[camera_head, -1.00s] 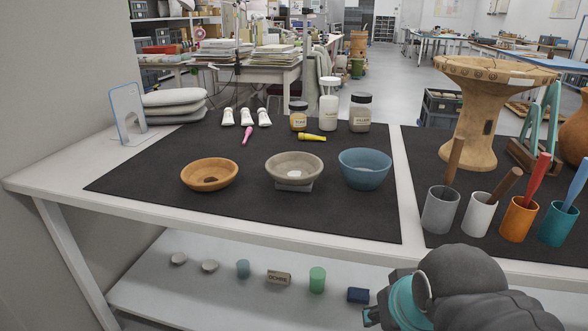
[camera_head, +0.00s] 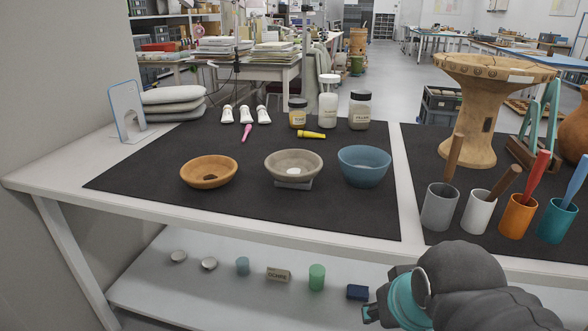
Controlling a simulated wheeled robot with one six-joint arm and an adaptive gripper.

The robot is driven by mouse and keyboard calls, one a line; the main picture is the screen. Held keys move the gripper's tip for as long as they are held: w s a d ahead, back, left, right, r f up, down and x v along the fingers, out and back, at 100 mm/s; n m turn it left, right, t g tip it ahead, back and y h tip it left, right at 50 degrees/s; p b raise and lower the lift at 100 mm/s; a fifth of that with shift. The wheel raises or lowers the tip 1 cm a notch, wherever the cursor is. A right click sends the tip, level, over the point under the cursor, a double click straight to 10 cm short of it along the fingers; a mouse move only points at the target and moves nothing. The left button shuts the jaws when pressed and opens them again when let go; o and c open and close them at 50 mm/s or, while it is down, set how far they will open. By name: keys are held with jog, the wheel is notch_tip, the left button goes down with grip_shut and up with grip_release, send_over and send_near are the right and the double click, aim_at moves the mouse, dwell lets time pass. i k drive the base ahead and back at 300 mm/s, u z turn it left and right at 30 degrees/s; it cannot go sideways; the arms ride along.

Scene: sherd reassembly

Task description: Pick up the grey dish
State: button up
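The grey dish (camera_head: 293,165) is a shallow round bowl in the middle of the black mat, between an orange-brown bowl (camera_head: 209,171) on its left and a blue bowl (camera_head: 364,166) on its right. A small whitish patch shows inside it, and it rests on a small grey block (camera_head: 293,184). My arm shows at the lower right, in front of the table, with a dark rounded link and a teal ring. My gripper's fingers are not clearly visible. Nothing touches the grey dish except the block beneath it.
At right are cups with tools (camera_head: 439,207) and a tall clay vessel (camera_head: 470,130). The black mat (camera_head: 300,222) in front of the bowls is clear. A lower shelf (camera_head: 200,292) holds small items.

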aim_at(289, 165)
jog(key=u, duration=0.45)
jog(key=k, duration=0.55)
jog(key=u, duration=0.9)
jog(key=i, duration=0.85)
jog(key=z, duration=0.75)
